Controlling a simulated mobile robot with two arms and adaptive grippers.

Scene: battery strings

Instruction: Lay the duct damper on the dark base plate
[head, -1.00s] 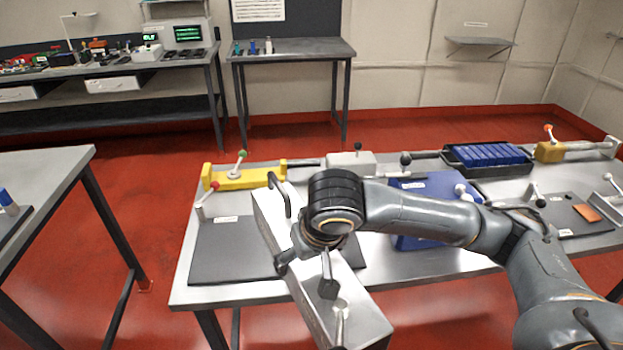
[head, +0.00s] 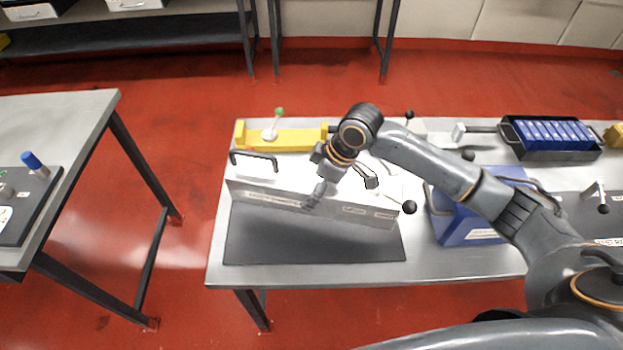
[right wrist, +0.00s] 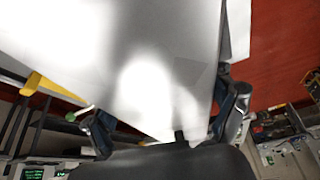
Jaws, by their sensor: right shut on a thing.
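The duct damper (head: 270,197) is a long silver-grey box with a labelled front face and a dark handle at its left end. It lies crosswise over the back part of the dark base plate (head: 310,245), whose front part is bare. Whether the damper touches the plate I cannot tell. My right gripper (head: 342,185) is shut on the damper near its middle, from above. In the right wrist view the damper's pale surface (right wrist: 150,70) fills the space between the two fingers (right wrist: 168,122). My left gripper is not in view.
A yellow fixture (head: 300,139) with a green-knobbed lever stands behind the plate. A blue box (head: 465,228) stands to its right, and a black tray of blue cells (head: 550,155) is at the back right. A second table (head: 85,120) stands left across a red floor gap.

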